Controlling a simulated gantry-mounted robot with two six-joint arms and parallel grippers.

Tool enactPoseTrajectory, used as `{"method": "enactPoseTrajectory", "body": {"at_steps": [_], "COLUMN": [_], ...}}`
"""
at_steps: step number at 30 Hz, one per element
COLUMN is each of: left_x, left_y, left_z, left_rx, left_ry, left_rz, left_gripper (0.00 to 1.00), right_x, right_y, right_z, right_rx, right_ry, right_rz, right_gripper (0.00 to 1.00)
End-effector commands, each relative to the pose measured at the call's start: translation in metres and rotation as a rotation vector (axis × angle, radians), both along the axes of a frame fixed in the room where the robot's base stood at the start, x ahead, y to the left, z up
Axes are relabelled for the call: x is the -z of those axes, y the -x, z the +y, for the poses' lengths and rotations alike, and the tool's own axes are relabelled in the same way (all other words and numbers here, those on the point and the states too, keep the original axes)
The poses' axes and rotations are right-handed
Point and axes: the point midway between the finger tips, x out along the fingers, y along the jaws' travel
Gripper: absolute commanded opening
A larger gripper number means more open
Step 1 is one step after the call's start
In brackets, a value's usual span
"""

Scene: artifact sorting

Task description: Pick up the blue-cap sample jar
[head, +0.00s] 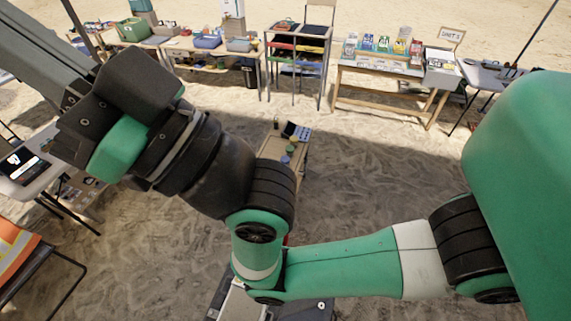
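A small wooden table (301,151) stands on the sand near the middle, partly hidden behind my arm. Two small jars with dark bluish or greenish caps are on it, one farther back (290,149) and one nearer (285,160). They are too small to tell which cap is blue. My green and black arm links cross the view from the right edge to the upper left and cover the table's near left part. No gripper fingertips can be made out, so neither gripper is seen at the jars.
A blue-grey device (296,131) and a small dark item (276,123) are also on the small table. Along the back stand a shelf rack (300,62) and a table with colourful boxes (380,68). A white table (32,178) is at left. Open sand lies right of the small table.

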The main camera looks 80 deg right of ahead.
Motion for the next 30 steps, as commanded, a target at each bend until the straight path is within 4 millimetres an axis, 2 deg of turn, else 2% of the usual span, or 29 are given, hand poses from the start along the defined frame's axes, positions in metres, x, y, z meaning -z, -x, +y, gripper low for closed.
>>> {"method": "enactPoseTrajectory", "body": {"at_steps": [11,27,30], "left_x": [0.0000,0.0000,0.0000], "left_y": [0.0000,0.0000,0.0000], "left_z": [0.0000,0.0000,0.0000], "left_rx": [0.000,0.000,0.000], "left_ry": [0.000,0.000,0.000], "left_rz": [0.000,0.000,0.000], "left_gripper": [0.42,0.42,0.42], "right_x": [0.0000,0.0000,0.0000], "right_y": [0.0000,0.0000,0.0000], "right_z": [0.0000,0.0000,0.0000], "right_rx": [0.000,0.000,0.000], "right_ry": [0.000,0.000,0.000], "right_rz": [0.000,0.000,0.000], "right_gripper": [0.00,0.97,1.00]}}
